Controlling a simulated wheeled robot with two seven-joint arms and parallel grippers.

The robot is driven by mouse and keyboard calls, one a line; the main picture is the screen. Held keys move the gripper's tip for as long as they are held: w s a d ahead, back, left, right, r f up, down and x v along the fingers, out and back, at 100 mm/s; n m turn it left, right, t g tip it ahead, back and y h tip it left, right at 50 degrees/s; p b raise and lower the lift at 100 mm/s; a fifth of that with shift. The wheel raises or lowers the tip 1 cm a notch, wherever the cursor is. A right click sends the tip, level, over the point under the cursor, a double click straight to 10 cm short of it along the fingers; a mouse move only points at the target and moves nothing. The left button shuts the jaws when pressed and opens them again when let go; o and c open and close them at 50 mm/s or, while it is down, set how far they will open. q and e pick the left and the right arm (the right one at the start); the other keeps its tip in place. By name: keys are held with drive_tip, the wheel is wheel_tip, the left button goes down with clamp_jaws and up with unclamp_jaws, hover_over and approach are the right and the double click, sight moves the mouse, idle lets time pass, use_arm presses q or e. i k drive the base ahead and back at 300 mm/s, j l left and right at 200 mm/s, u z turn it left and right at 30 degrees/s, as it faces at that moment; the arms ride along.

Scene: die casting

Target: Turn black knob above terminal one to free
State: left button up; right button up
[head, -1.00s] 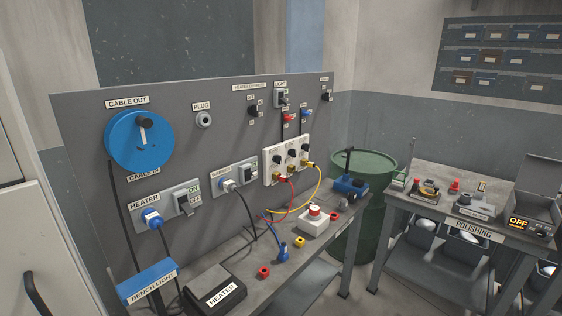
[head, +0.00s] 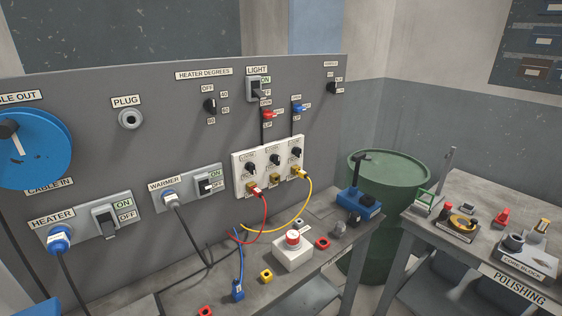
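A white terminal box (head: 241,177) is mounted on the grey upright panel. It carries a row of three black knobs: a left knob (head: 250,168), a middle knob (head: 274,159) and a right knob (head: 295,152). Small labels above them are too small to read, so I cannot tell which is terminal one or how each knob is set. A red plug (head: 254,189) with a red cable sits under the left knob. A yellow plug (head: 299,172) with a yellow cable sits under the right knob. The middle socket (head: 275,180) has no cable. Neither gripper is in view.
The panel (head: 150,140) also holds a blue cable reel (head: 38,160), switches and a heater-degrees knob (head: 210,106). The bench below carries a red-button box (head: 292,250), a blue plug (head: 238,289) and small coloured blocks. A green barrel (head: 391,170) and a polishing table stand right.

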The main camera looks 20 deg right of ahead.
sight(249, 166)
drive_tip(key=i+l, duration=0.1)
drive_tip(key=l, duration=0.45)
drive_tip(key=i+l, duration=0.1)
drive_tip(key=l, duration=0.45)
drive_tip(key=i+l, duration=0.1)
drive_tip(key=l, duration=0.45)
drive_tip(key=i+l, duration=0.1)
drive_tip(key=l, duration=0.45)
